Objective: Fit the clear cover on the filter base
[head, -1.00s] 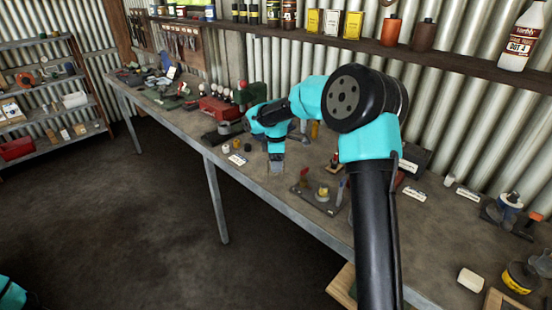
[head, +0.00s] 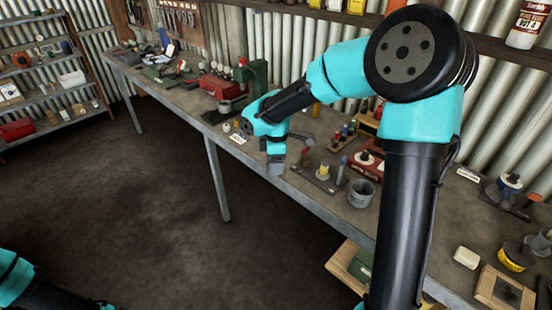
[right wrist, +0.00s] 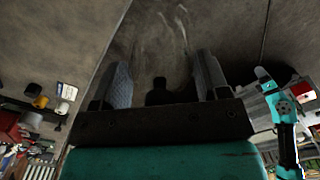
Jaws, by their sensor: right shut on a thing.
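My right gripper (head: 276,168) hangs over the front part of the workbench, its jaws pointing down. In the right wrist view its two fingers (right wrist: 164,78) stand apart, with faint pale streaks of the clear cover (right wrist: 178,30) between and beyond them. The cover is see-through, so its outline and tilt are hard to tell. A dark plate (head: 311,180) with a small yellow and white part (head: 323,173), probably the filter base, lies on the bench just right of the gripper, apart from it. My left gripper is out of view; only part of the left arm shows at bottom left.
A grey cup (head: 361,194) stands right of the plate. A red block with a white knob (head: 367,160) and a small bottle rack (head: 343,137) stand behind. A red toolbox (head: 221,86) is farther left. The bench's front edge (head: 300,200) runs close below the gripper.

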